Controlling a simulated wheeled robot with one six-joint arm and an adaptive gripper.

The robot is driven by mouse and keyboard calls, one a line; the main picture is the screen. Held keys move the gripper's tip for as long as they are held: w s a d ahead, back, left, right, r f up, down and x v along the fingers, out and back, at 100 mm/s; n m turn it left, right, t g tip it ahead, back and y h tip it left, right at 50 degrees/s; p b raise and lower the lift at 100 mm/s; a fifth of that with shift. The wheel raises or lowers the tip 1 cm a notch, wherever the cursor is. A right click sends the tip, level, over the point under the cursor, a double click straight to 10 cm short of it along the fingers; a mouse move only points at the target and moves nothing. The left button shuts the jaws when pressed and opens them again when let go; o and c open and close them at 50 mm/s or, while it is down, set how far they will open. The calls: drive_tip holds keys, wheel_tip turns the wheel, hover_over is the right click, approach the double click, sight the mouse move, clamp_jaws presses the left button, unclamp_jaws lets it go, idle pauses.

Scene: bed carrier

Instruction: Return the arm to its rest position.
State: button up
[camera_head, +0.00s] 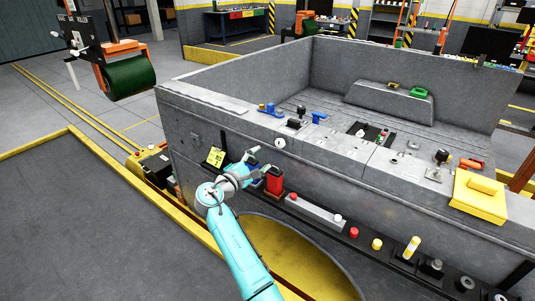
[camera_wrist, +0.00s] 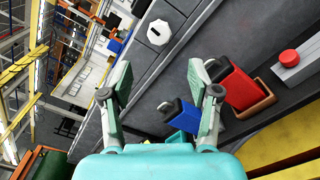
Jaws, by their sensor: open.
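My arm (camera_head: 238,250) is teal and reaches up from the bottom of the head view to the near side of the grey bed carrier (camera_head: 330,165). My gripper (camera_head: 255,162) is at the carrier's front ledge, close to a red block (camera_head: 275,181). In the wrist view my gripper (camera_wrist: 162,88) has its two fingers spread apart with nothing between them.
A dark ledge with buttons and knobs (camera_head: 376,244) runs along the carrier's front. A yellow box (camera_head: 480,196) sits on its right rim, and a yellow tag (camera_head: 215,156) is left of my gripper. A green roller (camera_head: 129,76) hangs at the upper left. The floor (camera_head: 60,220) at left is clear.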

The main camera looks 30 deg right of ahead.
drive_tip(key=shift+v, duration=0.8)
